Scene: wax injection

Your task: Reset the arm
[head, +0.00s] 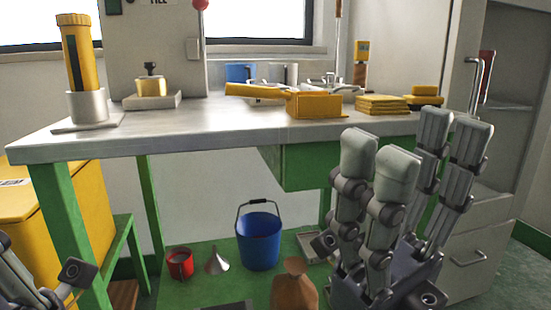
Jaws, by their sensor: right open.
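My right gripper (416,150) stands in the right foreground with its fingers pointing up. Its pale finger pads are spread apart with nothing between them. It is in front of the workbench (240,140) and hides part of the bench's right end. A small dark part of my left gripper (40,285) shows in the bottom left corner. Its fingertips are outside the picture, so its opening cannot be judged.
The bench holds a yellow cylinder (78,55) in a metal cup, a yellow box (315,104) and stacked yellow slabs (382,104). Below are a blue bucket (258,240), a red can (180,264) and a funnel (216,262). A grey cabinet (480,260) stands right.

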